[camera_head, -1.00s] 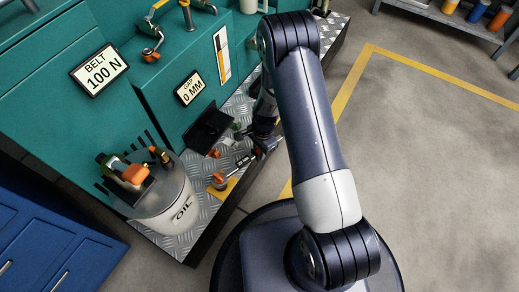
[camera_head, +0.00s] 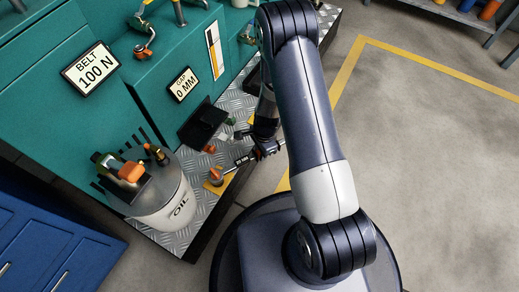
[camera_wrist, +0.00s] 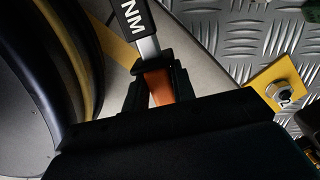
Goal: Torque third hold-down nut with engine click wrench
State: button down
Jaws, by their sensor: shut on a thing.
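The click wrench (camera_head: 243,160), with an NM label on its shaft, is in my gripper (camera_head: 266,148). In the wrist view, the fingers of my gripper (camera_wrist: 157,88) are closed around its orange grip (camera_wrist: 160,87), and the wrench shaft (camera_wrist: 147,48) runs up out of the frame. In the head view, its far end reaches an orange part over a yellow plate (camera_head: 226,188) at the tread-plate's front edge. I cannot tell whether it sits on a nut. A hold-down nut (camera_wrist: 283,94) marked 2 is on a yellow plate, right of my gripper.
An oil bucket (camera_head: 168,205) holding tools stands left of the wrench. A black stand (camera_head: 203,125) and a teal tank with a "0 MM" sign (camera_head: 183,84) are behind. A blue cabinet (camera_head: 50,240) is at lower left. Open concrete floor lies to the right.

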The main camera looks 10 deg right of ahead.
jog(key=shift+s+d+m, duration=0.2)
jog(key=shift+s+m, duration=0.2)
jog(key=shift+s, duration=0.25)
jog(key=shift+s+d+m, duration=0.2)
jog(key=shift+s+m, duration=0.2)
jog(key=shift+s, duration=0.2)
jog(key=shift+s+d+m+b, duration=0.15)
jog(key=shift+s+m+b, duration=0.9)
jog(key=shift+s, duration=0.5)
jog(key=shift+m+t, duration=0.3)
jog(key=shift+m, duration=0.45)
jog(key=shift+s+r+p, duration=0.35)
jog(key=shift+r+p, duration=0.15)
jog(key=shift+r, duration=0.35)
jog(key=shift+s+r+p, duration=0.3)
jog(key=shift+r+p, duration=0.2)
jog(key=shift+r, duration=0.35)
jog(key=shift+s+r+p, duration=0.35)
jog(key=shift+r+p, duration=0.15)
jog(key=shift+r, duration=0.35)
